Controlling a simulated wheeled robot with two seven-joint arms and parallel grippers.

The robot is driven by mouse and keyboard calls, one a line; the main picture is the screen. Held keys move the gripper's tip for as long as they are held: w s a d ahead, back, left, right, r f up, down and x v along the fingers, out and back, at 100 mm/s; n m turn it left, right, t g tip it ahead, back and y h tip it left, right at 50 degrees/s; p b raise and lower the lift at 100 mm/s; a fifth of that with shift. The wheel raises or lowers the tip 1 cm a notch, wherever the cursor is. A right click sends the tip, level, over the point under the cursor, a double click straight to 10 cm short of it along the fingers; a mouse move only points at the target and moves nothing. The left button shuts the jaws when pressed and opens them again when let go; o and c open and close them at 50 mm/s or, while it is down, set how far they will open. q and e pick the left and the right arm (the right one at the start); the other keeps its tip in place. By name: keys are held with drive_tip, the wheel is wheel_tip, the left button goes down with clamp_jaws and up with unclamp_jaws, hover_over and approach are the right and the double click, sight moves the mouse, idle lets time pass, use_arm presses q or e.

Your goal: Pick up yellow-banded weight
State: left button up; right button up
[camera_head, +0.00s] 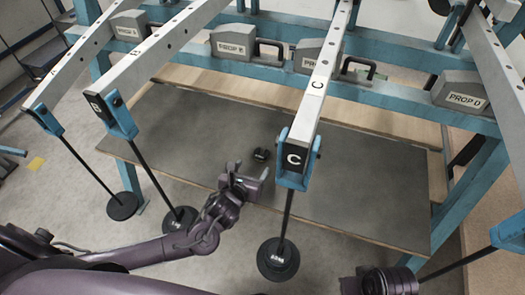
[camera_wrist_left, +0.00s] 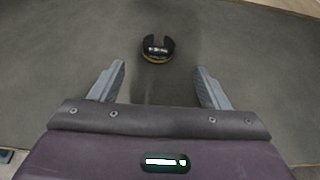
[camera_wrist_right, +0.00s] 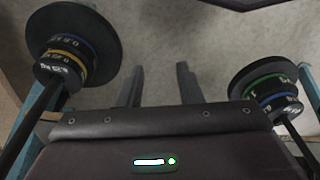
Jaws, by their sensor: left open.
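The yellow-banded weight (camera_wrist_left: 157,49) is a small black slotted disc with a yellow band low on its side. It lies on the dark grey board and shows as a small dark piece in the head view (camera_head: 262,155). My left gripper (camera_head: 251,171) is open and empty, above the board and just short of the weight. In the left wrist view, the weight is beyond the fingertips (camera_wrist_left: 160,66), centred between them and untouched. My right gripper (camera_wrist_right: 160,64) is open, its fingers apart with nothing between them.
Lever beam C (camera_head: 315,92) and its hanging rod with a weight stack (camera_head: 278,259) stand right of my left gripper. Beam B's stack (camera_head: 179,220) is to its left. Hanging stacks with coloured bands (camera_wrist_right: 68,50) (camera_wrist_right: 270,90) flank my right gripper. The board (camera_head: 370,180) is otherwise clear.

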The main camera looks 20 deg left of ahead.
sight(259, 158)
use_arm(q)
drive_tip(key=shift+x, duration=0.85)
drive_tip(key=b+x, duration=0.1)
drive_tip(key=x, duration=0.1)
drive_tip(key=b+x, duration=0.1)
drive_tip(key=x, duration=0.2)
drive_tip(key=shift+w+a+f, duration=0.1)
drive_tip(key=shift+a+f, duration=0.05)
drive_tip(key=shift+f, duration=0.2)
drive_tip(key=shift+w+f+b, duration=0.1)
drive_tip(key=shift+w+b, duration=0.2)
use_arm(e)
drive_tip(key=a+t, duration=0.1)
drive_tip(key=w+a+f+y, duration=0.1)
drive_tip(key=a, duration=0.1)
drive_tip(key=shift+w+f+n+t, duration=0.1)
drive_tip(key=shift+w+n+t, duration=0.05)
drive_tip(key=shift+n+t, duration=0.25)
use_arm(q)
drive_tip(key=c, duration=1.1)
drive_tip(key=shift+o, duration=0.2)
